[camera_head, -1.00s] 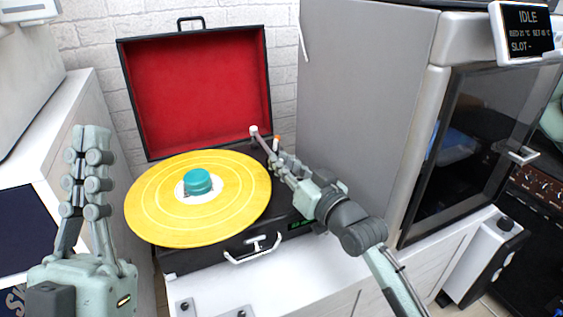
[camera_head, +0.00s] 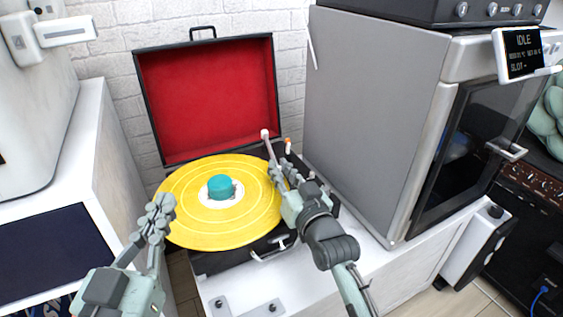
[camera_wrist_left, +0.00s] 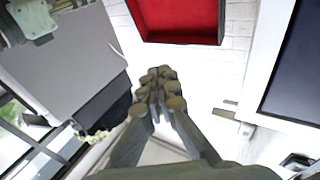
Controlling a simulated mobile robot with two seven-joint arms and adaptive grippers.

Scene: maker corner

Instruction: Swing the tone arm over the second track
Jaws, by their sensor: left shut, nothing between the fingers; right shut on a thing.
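The yellow record (camera_head: 200,232), marked with faint rings, lies on the black record player (camera_head: 215,262). A teal round piece (camera_head: 220,186) sits at its centre. The tone arm (camera_head: 267,142) has a pale end at the back right; the rest is largely hidden by my right gripper (camera_head: 275,172). That gripper is shut on the tone arm, over the record's right part. Which ring lies beneath is hidden. My left gripper (camera_head: 163,204) is shut and empty at the record's left edge; its closed fingers also show in the left wrist view (camera_wrist_left: 156,82).
The red-lined lid (camera_head: 210,105) stands open behind. A tall grey machine (camera_head: 375,110) closes off the right side. A white cabinet (camera_head: 85,150) stands left. The white bench top in front has small plates (camera_head: 265,308).

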